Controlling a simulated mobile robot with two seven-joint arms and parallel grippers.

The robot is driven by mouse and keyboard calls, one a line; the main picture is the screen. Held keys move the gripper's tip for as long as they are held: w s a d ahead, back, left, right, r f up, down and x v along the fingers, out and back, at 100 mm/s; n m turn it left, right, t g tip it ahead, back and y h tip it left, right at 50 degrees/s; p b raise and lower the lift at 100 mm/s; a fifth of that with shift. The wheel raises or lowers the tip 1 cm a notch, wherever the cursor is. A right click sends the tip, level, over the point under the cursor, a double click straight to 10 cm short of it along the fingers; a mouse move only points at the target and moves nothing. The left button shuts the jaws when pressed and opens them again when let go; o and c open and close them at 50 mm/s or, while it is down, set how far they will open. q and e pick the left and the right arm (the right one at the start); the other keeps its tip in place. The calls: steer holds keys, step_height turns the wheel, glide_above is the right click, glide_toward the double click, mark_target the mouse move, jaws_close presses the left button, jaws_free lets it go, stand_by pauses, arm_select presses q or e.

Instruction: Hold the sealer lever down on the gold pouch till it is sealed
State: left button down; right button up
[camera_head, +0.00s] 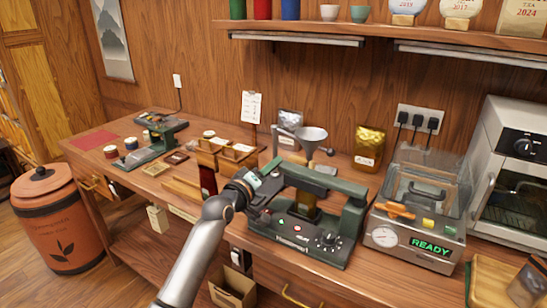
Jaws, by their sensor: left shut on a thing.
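The green bench sealer (290,246) stands on the wooden counter, with a lit red light on its front. Its lever (325,180) runs across the top from the right-hand post to the left end. My left gripper (264,184) is at the left end of the lever and is shut on it; the fingertips are partly hidden. A gold pouch (304,203) stands in the sealer under the lever, mostly hidden by it. Another gold pouch (369,147) stands at the back of the counter by the wall. My right gripper is not in view.
A vacuum machine (384,236) reading READY stands close to the sealer's right, with a steel oven (509,165) beyond it. A funnel stand (311,137) is behind the sealer. Wooden boxes (225,150) and a green press (158,142) are to the left.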

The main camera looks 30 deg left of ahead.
arm_select(q)
steer(key=shift+d+f+n, duration=0.15)
steer(key=shift+f+n, duration=0.15)
steer(key=shift+f, duration=0.8)
steer(key=c, duration=0.7)
jaws_free()
steer(key=shift+s, duration=0.1)
steer(key=s, duration=0.8)
steer(key=s+a, duration=0.1)
steer(key=s, duration=0.3)
steer(key=shift+s+r, duration=0.2)
steer(key=shift+r, duration=0.1)
steer(key=shift+f, duration=0.1)
